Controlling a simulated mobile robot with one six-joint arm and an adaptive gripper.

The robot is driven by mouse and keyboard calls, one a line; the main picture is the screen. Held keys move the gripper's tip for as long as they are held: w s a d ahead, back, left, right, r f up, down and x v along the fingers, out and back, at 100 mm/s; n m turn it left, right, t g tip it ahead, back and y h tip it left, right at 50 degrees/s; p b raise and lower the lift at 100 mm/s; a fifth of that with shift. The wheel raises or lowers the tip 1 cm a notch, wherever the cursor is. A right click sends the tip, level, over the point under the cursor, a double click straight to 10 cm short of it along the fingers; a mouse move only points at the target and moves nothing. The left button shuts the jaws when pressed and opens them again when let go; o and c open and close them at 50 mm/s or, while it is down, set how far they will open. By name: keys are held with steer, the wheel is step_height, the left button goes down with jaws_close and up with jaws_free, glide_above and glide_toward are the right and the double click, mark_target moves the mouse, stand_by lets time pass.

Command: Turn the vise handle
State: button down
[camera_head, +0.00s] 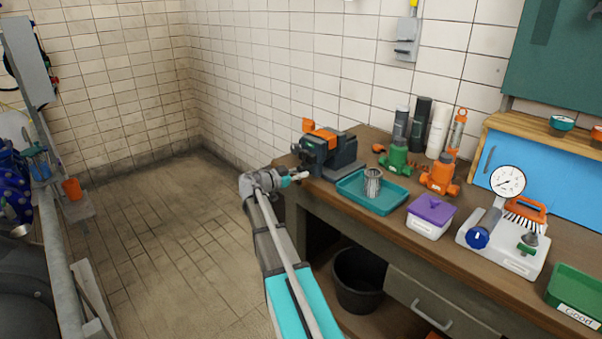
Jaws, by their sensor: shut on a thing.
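The dark grey vise (334,152) stands at the far left end of the wooden workbench (385,218). An orange thing (318,130) lies on top of it. My gripper (299,176) is at the bench's left edge, low on the near left side of the vise, at the end of my outstretched arm. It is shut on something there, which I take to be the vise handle. The handle is too small and too covered by my gripper to make out, so its angle cannot be told.
A teal tray (352,186) with a metal cup (372,182) sits just right of my gripper. Green (398,157) and orange (440,175) valves stand behind it. A purple-lidded box (431,216) and a gauge device (503,225) are further right. The floor at left is clear.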

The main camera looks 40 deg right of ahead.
steer(key=shift+w+a, duration=0.15)
steer(key=c, duration=0.8)
jaws_free()
steer(key=shift+a, duration=0.1)
steer(key=shift+o, duration=0.6)
